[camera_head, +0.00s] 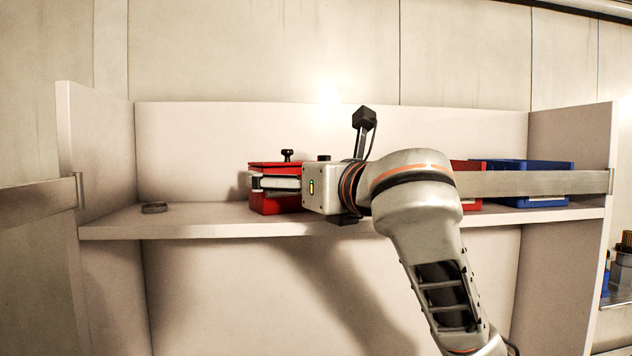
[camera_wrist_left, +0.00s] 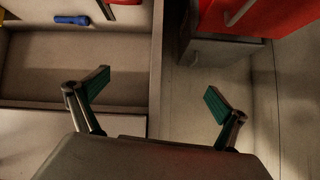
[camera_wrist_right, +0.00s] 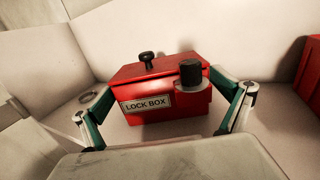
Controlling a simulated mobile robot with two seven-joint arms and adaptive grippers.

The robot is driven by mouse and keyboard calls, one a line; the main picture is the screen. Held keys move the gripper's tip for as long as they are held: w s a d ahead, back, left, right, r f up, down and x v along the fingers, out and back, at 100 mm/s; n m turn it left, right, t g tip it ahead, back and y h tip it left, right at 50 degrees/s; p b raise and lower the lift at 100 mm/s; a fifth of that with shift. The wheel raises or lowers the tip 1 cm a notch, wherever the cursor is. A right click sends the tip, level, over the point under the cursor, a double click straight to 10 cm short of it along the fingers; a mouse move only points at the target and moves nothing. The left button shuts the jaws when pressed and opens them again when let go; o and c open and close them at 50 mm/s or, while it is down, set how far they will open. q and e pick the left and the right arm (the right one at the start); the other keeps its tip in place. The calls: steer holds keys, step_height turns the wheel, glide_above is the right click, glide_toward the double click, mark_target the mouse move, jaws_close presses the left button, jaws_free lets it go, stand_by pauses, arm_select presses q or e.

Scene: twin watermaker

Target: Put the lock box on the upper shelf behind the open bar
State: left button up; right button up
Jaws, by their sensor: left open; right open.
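The red lock box (camera_head: 272,204) stands upright on the upper shelf (camera_head: 200,222), left of the middle. In the right wrist view the lock box (camera_wrist_right: 150,83) shows its label, a black lid knob and a black cylinder at its front right. My right gripper (camera_head: 272,184) reaches in from the right; its open fingers (camera_wrist_right: 165,122) flank the box, and I cannot tell whether they touch it. A metal bar (camera_head: 35,198) at the left end extends outward, leaving that side unbarred. My left gripper (camera_wrist_left: 155,95) is open and empty, outside the head view.
Another metal bar (camera_head: 530,183) crosses the right part of the shelf. Behind it are a blue bin (camera_head: 530,201) and a red bin (camera_head: 470,205), partly hidden by my arm. A dark ring (camera_head: 154,208) lies at left. A drawer with a blue flashlight (camera_wrist_left: 71,20) is near my left gripper.

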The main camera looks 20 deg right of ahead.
steer(key=s+d, duration=0.2)
steer(key=s, duration=0.8)
steer(key=shift+s, duration=0.15)
